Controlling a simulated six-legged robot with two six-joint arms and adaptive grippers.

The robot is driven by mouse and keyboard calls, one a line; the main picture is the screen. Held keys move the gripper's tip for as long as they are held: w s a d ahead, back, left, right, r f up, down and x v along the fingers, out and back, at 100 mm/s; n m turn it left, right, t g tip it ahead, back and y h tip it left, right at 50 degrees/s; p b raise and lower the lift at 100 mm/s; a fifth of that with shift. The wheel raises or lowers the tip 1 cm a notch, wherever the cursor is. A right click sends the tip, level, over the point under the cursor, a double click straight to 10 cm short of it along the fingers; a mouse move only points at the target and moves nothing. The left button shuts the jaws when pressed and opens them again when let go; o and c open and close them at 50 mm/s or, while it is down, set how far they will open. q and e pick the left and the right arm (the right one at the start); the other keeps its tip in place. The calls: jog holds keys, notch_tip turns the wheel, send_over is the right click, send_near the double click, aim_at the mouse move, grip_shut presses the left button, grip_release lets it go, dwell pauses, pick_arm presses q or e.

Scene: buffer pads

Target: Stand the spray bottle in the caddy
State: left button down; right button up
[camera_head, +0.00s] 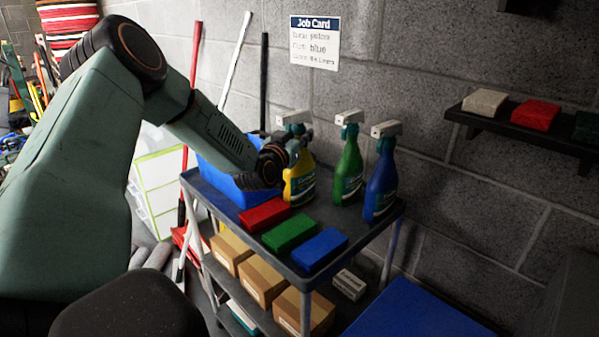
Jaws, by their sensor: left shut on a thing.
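A yellow spray bottle (301,184) with a white head stands at the back of the cart's top shelf. My left gripper (297,148) reaches in from the left and is shut on this bottle near its neck; the fingers are small and partly hidden by the wrist. A blue open bin, which looks like the caddy (232,187), stands just left of the bottle, partly hidden behind my left arm. A green spray bottle (348,170) and a blue spray bottle (380,183) stand to the right. My right gripper is not in view.
Red (264,214), green (289,233) and blue (320,249) pads lie along the cart's front edge. Cardboard boxes (264,283) fill the shelf below. A job card (315,42) hangs on the block wall. A wall shelf (520,127) holds more pads. Long handles lean behind the caddy.

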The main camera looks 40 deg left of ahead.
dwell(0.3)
pick_arm(q)
jog(key=shift+w+r, duration=0.1)
jog(key=shift+a+r, duration=0.1)
jog(key=shift+r, duration=0.3)
notch_tip(320, 180, up, 15)
jog(key=p, duration=0.4)
jog(key=shift+r, duration=1.15)
jog(key=shift+f, duration=0.15)
